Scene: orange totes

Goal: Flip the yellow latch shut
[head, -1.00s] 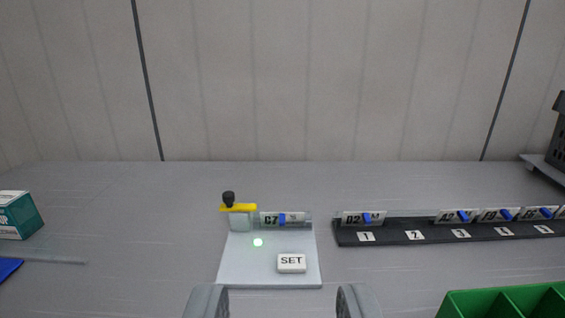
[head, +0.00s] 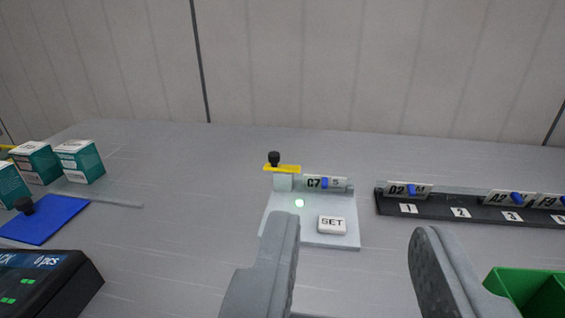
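The yellow latch (head: 287,169) is a flat yellow bar with a black knob (head: 274,158), on a grey post at the back left of a light grey plate (head: 283,226). The bar points right, toward a tag reading C7 (head: 314,183) with a blue piece on it.
A black rack (head: 441,212) with numbered slots and tags stands to the right. A green bin (head: 530,290) is at front right. Teal boxes (head: 80,161), a blue pad (head: 45,220) and a black display unit (head: 48,285) are at left. Bare table lies between.

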